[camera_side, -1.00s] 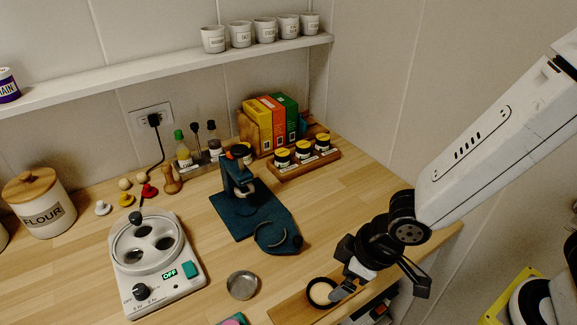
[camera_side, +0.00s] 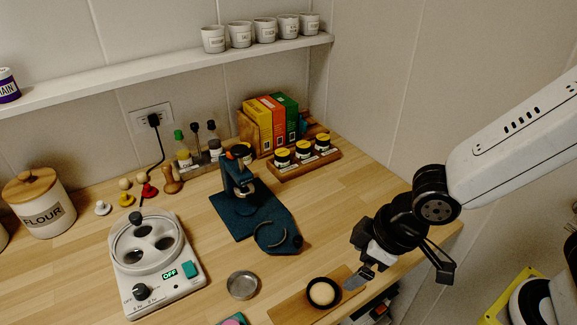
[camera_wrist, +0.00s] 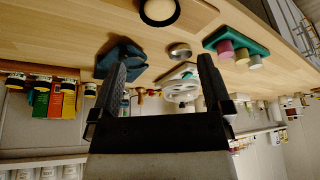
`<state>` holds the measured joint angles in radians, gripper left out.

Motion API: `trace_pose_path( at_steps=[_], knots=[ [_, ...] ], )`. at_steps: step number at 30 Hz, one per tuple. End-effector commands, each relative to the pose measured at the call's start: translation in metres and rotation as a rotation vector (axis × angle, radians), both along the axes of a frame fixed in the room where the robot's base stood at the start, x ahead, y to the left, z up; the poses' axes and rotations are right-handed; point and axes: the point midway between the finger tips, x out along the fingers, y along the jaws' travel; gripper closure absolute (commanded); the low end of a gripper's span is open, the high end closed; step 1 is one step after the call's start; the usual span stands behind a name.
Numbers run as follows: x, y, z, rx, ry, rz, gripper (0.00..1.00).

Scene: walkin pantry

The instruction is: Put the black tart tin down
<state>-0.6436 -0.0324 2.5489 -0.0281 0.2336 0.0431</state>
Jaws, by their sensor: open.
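The black tart tin (camera_side: 311,298) sits on a wooden board (camera_side: 285,313) near the counter's front edge, with something pale inside it. It also shows at the top of the wrist view (camera_wrist: 146,20), on the board. My gripper (camera_side: 362,277) is to the right of the tin in the side view, apart from it. In the wrist view my gripper (camera_wrist: 164,75) has its two fingers spread wide with nothing between them.
A grey metal tin (camera_side: 242,285) lies left of the board. A dark blue press (camera_side: 240,185) stands behind it. Spice jars in a wooden rack (camera_side: 304,158) stand at the back. Counter between the rack and my gripper is clear.

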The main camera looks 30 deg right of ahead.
Motion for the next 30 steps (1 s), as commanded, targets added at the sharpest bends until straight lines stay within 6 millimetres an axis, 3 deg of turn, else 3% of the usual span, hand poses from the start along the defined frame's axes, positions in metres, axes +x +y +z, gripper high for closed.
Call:
trace_pose_path(
  at_steps=[17,23,30],
  knots=[
    [0.004,-0.007,-0.001,-0.003,0.004,-0.025,0.0],
    [0.017,-0.035,-0.004,-0.016,0.025,-0.124,0.0],
    [0.033,-0.096,-0.01,-0.038,0.073,-0.327,0.0]
  ],
)
